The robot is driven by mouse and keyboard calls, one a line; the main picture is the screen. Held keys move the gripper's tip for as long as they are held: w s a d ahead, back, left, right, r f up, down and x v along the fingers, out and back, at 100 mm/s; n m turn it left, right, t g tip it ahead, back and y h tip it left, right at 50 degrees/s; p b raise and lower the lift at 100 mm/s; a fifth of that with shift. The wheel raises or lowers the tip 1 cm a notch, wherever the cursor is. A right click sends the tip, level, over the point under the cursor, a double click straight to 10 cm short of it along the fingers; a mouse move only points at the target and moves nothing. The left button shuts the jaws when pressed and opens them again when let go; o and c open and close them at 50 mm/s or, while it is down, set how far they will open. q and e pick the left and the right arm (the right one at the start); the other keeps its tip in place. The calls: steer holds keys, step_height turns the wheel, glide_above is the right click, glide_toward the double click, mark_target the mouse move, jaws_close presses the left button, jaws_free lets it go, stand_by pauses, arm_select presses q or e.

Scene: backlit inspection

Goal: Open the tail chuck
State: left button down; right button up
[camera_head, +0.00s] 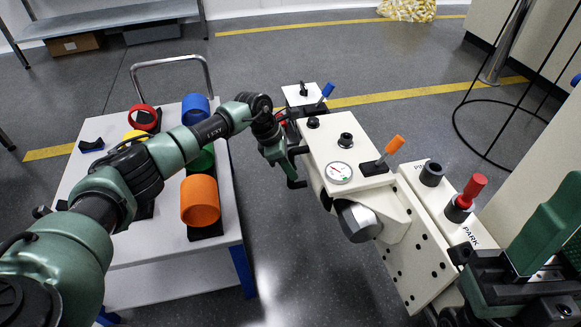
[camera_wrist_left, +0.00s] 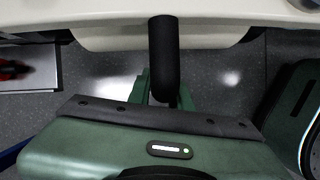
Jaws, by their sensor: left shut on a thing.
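A cream machine (camera_head: 325,143) stands right of centre, with a dial gauge (camera_head: 338,173) on top. It carries a blue-tipped lever (camera_head: 326,91), an orange-tipped lever (camera_head: 393,146) and a red-handled lever (camera_head: 470,191) by a PARK label. My left gripper (camera_head: 292,165) is at the machine's left side. In the left wrist view it is shut on a black rod handle (camera_wrist_left: 163,50) that sticks out from the machine's pale body. Its fingertips are mostly hidden behind the handle. I cannot tell which part is the tail chuck. My right gripper (camera_head: 520,275) is partly in view at the lower right; its jaws are unclear.
A white cart (camera_head: 165,255) at left bears orange, blue, green and red rings on dark holders. My left arm crosses above it. A wire stand (camera_head: 490,140) is at the right. Grey floor with yellow lines lies open behind.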

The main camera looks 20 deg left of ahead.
stand_by(0.3)
arm_select(q)
steer(key=c, duration=1.3)
jaws_free()
steer(key=p+v, duration=0.3)
steer(key=v, duration=0.5)
